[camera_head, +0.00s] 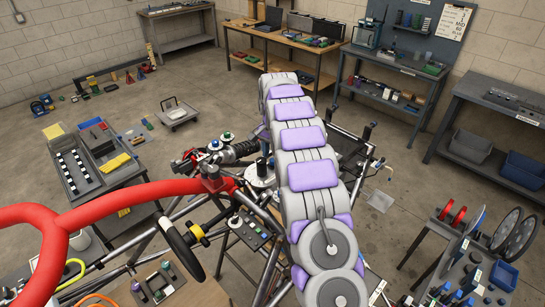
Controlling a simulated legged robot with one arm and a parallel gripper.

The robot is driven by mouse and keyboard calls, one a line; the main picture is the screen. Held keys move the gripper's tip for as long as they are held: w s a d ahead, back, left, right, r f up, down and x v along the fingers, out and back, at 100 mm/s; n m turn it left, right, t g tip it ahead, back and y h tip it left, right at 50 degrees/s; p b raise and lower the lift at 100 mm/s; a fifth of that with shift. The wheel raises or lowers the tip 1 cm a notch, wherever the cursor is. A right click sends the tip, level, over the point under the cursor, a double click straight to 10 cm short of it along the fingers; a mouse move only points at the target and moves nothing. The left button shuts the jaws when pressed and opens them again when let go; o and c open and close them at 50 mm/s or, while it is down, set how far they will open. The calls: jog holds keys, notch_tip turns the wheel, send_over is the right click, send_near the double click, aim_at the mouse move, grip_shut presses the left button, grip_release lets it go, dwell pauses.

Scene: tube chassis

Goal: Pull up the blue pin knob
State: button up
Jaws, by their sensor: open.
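The tube chassis (190,208) of dark metal tubes stands in the middle, with a thick red tube (110,205) curving in from the left. Two small round knob-like parts sit by the coil-over shock left of my arm: one with a bluish top (215,144) and one with a greenish top (227,136). They are too small for me to tell whether either is the blue pin knob. My grey and purple arm reaches up and away across the middle and hides part of the chassis. My gripper is not visible.
A dark workbench (125,172) with trays stands at the left. A control box with buttons (247,232) lies beside my arm. Shelves and benches line the back and right, with discs (505,230) at the lower right. Bare floor (400,240) shows right of my arm.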

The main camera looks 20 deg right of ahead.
jog(key=shift+f, duration=0.95)
grip_shut()
